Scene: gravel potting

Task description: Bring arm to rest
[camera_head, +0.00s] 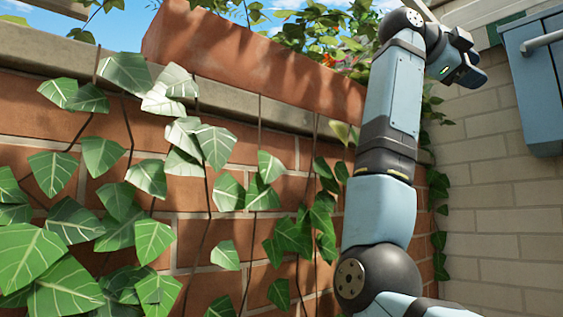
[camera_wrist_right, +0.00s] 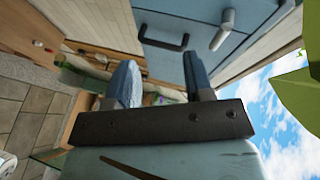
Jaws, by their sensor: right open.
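My right arm rises from the bottom of the head view in front of the brick wall. Its right gripper (camera_head: 466,72) is at the upper right, beyond the end of the planter and left of the blue cabinet. In the right wrist view the two fingers of the right gripper (camera_wrist_right: 160,85) stand apart with nothing between them. The gripper is open and empty, apart from every surface I can see. My left gripper is in neither view.
A terracotta planter (camera_head: 235,55) with leafy plants sits on the wall's ledge. Ivy (camera_head: 75,235) hangs down the brick wall (camera_head: 185,250). A blue cabinet (camera_head: 538,85) is at the right, and it also shows in the right wrist view (camera_wrist_right: 195,22). A leaf (camera_wrist_right: 298,95) is close at the wrist view's right.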

